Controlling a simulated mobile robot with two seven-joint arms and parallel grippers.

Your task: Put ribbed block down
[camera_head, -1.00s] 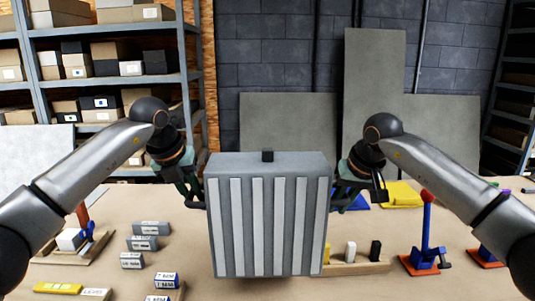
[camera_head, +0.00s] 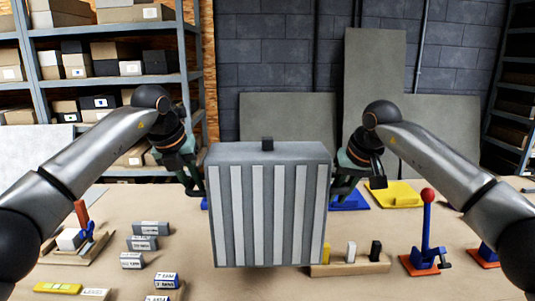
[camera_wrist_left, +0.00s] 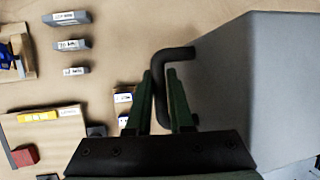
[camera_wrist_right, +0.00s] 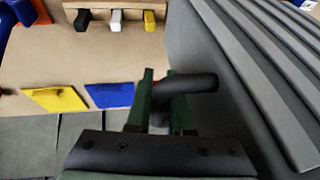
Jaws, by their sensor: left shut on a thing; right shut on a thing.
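The ribbed block (camera_head: 268,205) is a large grey box with pale vertical ribs on its front and a small black knob on top. It is held upright above the table between my two grippers. My left gripper (camera_head: 197,190) is shut on a black side handle (camera_wrist_left: 176,54) of the block, seen in the left wrist view between the green fingers (camera_wrist_left: 162,98). My right gripper (camera_head: 350,178) is shut on the opposite handle (camera_wrist_right: 190,84), between the fingers in the right wrist view (camera_wrist_right: 163,100). The table area behind the block is hidden.
The tan table (camera_head: 190,225) carries grey labelled blocks (camera_head: 144,243) at left and a wooden rack (camera_head: 349,264) with small blocks at right. A red-knobbed blue post on an orange base (camera_head: 427,235), a yellow plate (camera_head: 397,195) and a blue plate (camera_head: 349,201) also stand right.

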